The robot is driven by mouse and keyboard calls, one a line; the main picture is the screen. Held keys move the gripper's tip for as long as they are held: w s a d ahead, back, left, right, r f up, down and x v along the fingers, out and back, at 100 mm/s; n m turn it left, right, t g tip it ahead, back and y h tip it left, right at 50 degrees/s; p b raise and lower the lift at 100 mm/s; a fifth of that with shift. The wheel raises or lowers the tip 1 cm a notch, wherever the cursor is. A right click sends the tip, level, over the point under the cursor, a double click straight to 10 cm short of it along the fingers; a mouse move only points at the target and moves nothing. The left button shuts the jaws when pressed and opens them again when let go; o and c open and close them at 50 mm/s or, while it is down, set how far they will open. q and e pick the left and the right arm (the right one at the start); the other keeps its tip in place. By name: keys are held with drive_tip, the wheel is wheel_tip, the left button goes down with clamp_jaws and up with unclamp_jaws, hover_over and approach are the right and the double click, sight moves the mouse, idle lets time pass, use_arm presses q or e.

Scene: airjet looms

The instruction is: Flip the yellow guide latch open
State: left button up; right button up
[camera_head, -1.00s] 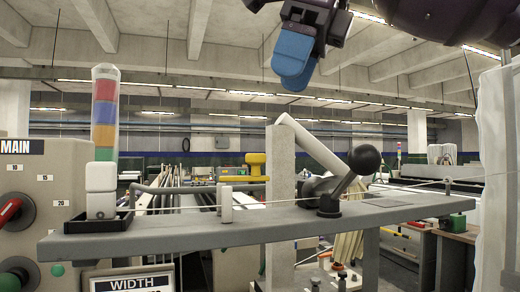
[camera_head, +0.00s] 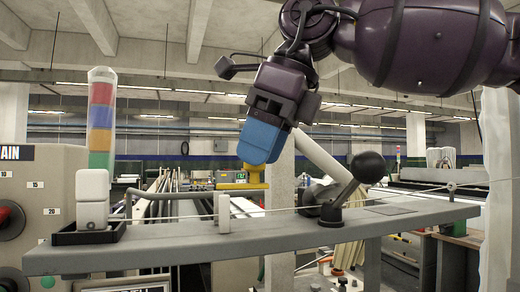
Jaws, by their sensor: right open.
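The yellow guide latch (camera_head: 240,186) shows just behind the grey rail (camera_head: 380,216), left of the concrete-coloured post. My right gripper (camera_head: 256,153), with blue fingertips, points down from the top right. Its tips are just above the latch in the picture and cover its upper part. The gripper is open and holds nothing visible. I cannot tell whether the fingertips touch the latch. My left gripper is not in view.
A black ball-knob lever (camera_head: 368,168) stands on the rail to the right of the latch. A thin thread runs above the rail past a small white guide (camera_head: 223,212). A striped signal tower (camera_head: 101,125) stands at the left.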

drive_tip(key=shift+a+f, duration=0.1)
drive_tip(key=shift+f, duration=0.25)
drive_tip(key=shift+c, duration=0.3)
drive_tip(key=c, duration=0.9)
drive_tip(key=shift+w+a+n+g+p, duration=0.1)
drive_tip(key=shift+w+n+g+p, duration=0.25)
drive_tip(key=shift+n, duration=0.25)
drive_tip(key=shift+w+n+g+p, duration=0.2)
drive_tip(key=shift+n+p, duration=0.25)
drive_tip(key=shift+n, duration=0.15)
drive_tip(key=o, duration=1)
drive_tip(key=shift+c, duration=0.2)
drive_tip(key=shift+r, duration=0.15)
